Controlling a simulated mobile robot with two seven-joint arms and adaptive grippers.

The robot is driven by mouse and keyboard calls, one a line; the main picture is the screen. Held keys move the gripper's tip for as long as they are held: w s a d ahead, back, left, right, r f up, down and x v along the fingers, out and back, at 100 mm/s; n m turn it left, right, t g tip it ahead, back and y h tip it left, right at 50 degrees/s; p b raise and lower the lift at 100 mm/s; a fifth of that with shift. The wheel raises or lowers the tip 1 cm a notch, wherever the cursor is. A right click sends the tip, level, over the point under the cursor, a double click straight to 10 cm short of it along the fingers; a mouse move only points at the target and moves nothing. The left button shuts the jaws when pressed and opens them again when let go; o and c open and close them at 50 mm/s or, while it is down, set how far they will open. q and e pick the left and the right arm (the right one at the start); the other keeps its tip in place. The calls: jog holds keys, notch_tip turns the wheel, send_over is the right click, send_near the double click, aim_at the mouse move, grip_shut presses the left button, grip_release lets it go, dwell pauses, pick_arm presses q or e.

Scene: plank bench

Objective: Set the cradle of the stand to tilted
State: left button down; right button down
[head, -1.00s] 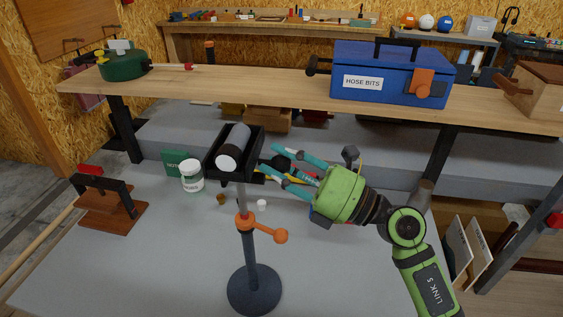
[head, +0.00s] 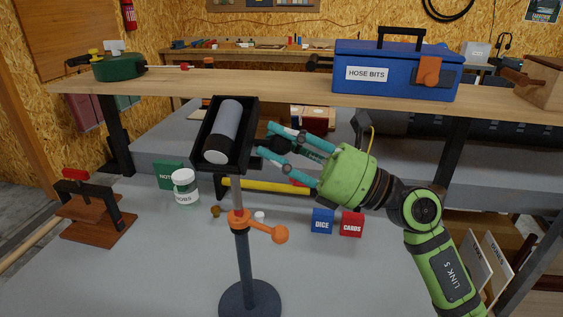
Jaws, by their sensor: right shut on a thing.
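The stand has a round dark base (head: 250,300), a post with an orange collar and knob (head: 268,230), and a black open cradle (head: 251,135) on top. The cradle is tilted, its far end higher and its near end lower towards me. A grey and black cylinder (head: 224,130) with a pale end lies in it. My right gripper (head: 266,141) reaches in from the right, its teal fingers closed at the cradle's right side. A dark part lies between the fingers; the exact contact is hard to see. My left gripper is not in view.
A white-lidded jar (head: 185,188) and green box (head: 168,174) stand left of the stand, with a wooden-based clamp-like object (head: 92,210) farther left. Blue (head: 322,221) and red (head: 351,224) boxes sit right. A raised plank with a blue toolbox (head: 393,72) crosses behind.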

jog(key=shift+f, duration=0.1)
jog(key=c, duration=0.9)
grip_release()
jog(key=shift+a, duration=0.1)
jog(key=shift+c, duration=0.2)
jog(key=v, duration=1.2)
